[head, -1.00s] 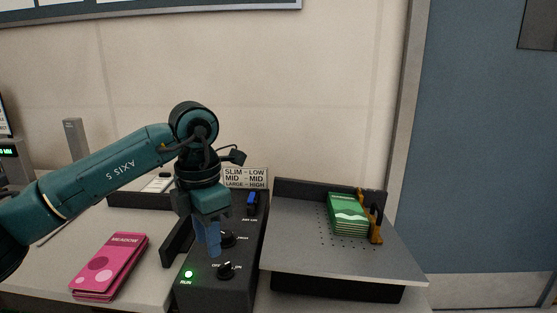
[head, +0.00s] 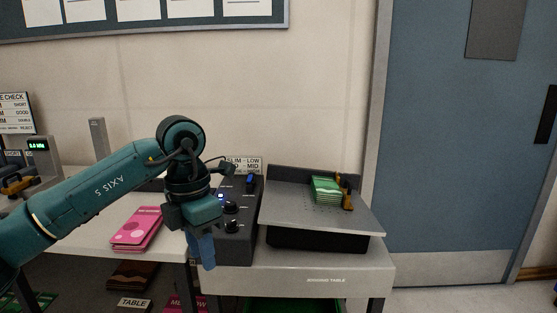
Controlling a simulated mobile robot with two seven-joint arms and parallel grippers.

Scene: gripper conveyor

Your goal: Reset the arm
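My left arm comes in from the left in the head view. Its gripper (head: 207,252) points down in front of the table's front edge, close to the black control box (head: 239,246). The blue fingers look close together, but I cannot tell if they are fully shut. Nothing shows between them. The control box has a blue lever, dark knobs and a small light (head: 221,197) that shows blue. My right gripper is out of view.
Pink packs (head: 137,229) lie on the left table. Green packs (head: 326,189) sit on the grey perforated tray (head: 305,212) at right, by an orange-brown clamp (head: 347,199). A measuring display (head: 38,145) stands far left. Several packs lie below. Floor is free at right by the blue door (head: 450,130).

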